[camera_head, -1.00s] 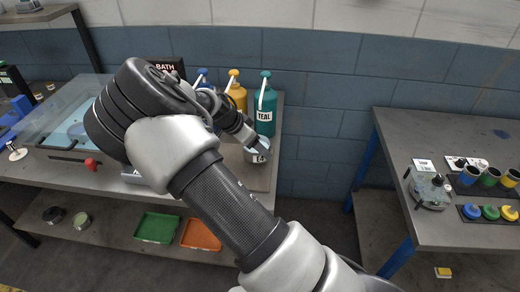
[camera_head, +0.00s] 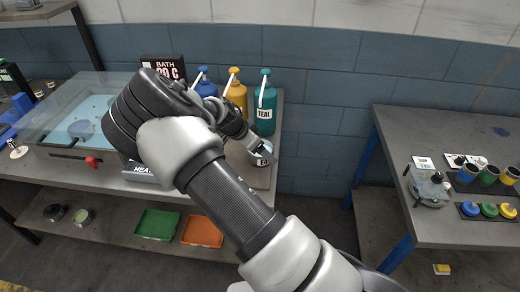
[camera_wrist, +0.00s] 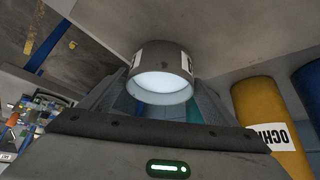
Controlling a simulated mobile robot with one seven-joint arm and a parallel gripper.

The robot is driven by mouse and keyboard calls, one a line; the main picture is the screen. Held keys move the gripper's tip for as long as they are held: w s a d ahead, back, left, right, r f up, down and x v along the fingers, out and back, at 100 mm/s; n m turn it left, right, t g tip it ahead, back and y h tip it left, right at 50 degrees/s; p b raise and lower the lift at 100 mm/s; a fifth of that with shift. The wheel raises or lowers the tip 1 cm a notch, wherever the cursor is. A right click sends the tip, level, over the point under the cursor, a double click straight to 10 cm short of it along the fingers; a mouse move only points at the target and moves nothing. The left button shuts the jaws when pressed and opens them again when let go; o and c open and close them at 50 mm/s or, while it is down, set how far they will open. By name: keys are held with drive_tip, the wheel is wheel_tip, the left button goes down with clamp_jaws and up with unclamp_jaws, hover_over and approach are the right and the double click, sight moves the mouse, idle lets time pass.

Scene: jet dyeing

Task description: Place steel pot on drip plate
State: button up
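The steel pot (camera_head: 262,153) is a small grey cylinder with a white label, at the right end of the left bench. In the wrist view the pot (camera_wrist: 160,70) sits between my fingers, its pale round face toward the camera. My gripper (camera_head: 256,148) has a finger on each side of the pot and appears shut on it. The drip plate seems to be the flat brownish plate (camera_head: 262,178) below the pot at the bench's right end. I cannot tell whether the pot touches it. My arm hides part of the bench.
Blue (camera_head: 205,84), ochre (camera_head: 236,96) and teal (camera_head: 265,112) bottles stand close behind the pot. A bath with a clear cover (camera_head: 85,118) is at left. Green (camera_head: 157,225) and orange (camera_head: 202,232) trays lie on the lower shelf. A second bench (camera_head: 450,145) stands right, across a gap.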

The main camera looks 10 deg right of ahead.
drive_tip(key=shift+a+r, duration=0.1)
drive_tip(key=shift+r, duration=0.25)
drive_tip(key=v, duration=1.1)
drive_tip(key=s+d+r+n+t+y, duration=0.1)
drive_tip(key=s+r+n, duration=0.5)
drive_tip(key=s, duration=0.9)
drive_tip(key=s+d+r+n+t+y, duration=0.1)
drive_tip(key=s+d+r+n+y, duration=0.3)
drive_tip(key=s+r, duration=0.9)
drive_tip(key=s+n, duration=0.2)
drive_tip(key=s, duration=0.1)
drive_tip(key=shift+d+r+n+t+y+b, duration=0.2)
drive_tip(key=shift+d+n+t+y+b, duration=0.1)
drive_tip(key=shift+y+b, duration=0.1)
